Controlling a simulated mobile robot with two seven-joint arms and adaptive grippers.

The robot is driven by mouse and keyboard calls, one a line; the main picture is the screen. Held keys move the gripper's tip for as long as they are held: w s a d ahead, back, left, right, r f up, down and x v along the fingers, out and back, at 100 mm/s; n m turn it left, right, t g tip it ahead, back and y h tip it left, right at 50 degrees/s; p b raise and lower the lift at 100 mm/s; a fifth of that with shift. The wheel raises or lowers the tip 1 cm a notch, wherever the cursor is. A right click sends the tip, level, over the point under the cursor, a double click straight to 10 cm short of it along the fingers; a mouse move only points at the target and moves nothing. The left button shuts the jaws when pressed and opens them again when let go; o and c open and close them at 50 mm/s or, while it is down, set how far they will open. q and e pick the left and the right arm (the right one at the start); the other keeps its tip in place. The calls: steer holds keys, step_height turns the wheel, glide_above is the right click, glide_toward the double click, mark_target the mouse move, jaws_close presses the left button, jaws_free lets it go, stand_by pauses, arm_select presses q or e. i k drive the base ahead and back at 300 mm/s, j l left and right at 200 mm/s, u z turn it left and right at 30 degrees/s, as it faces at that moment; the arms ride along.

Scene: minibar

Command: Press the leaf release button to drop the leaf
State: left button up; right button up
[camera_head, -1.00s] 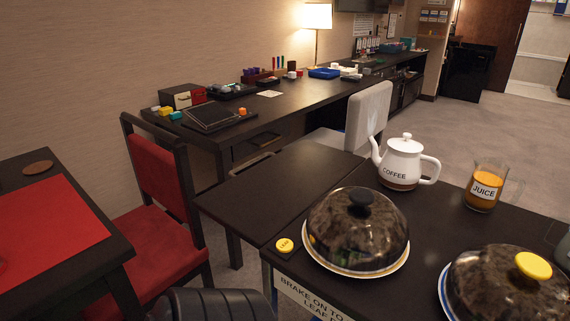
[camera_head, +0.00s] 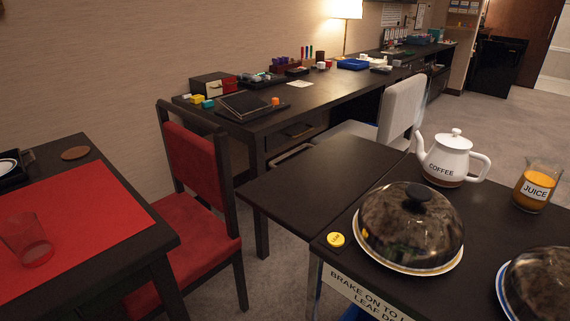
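The leaf release button (camera_head: 336,240) is a small round yellow button on the front left corner of the dark serving table, just left of a domed plate. The leaf (camera_head: 318,184) is a dark flat panel joined to the table's left side, and it is raised level with the tabletop. A white sign (camera_head: 362,297) below the button on the table's front edge reads "BRAKE ON TO L… LEAF D…", partly cut off. Neither gripper shows in the head view.
A red chair (camera_head: 198,167) and a red-matted table (camera_head: 166,240) with a red cup (camera_head: 27,240) stand at left.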

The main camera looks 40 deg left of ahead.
mark_target(336, 240)
steer(key=j+u, duration=0.1)
steer(key=u, duration=0.6)
steer(key=z, duration=1.4)
steer(key=u, duration=1.3)
steer(key=j+u, duration=0.25)
steer(key=j, duration=0.15)
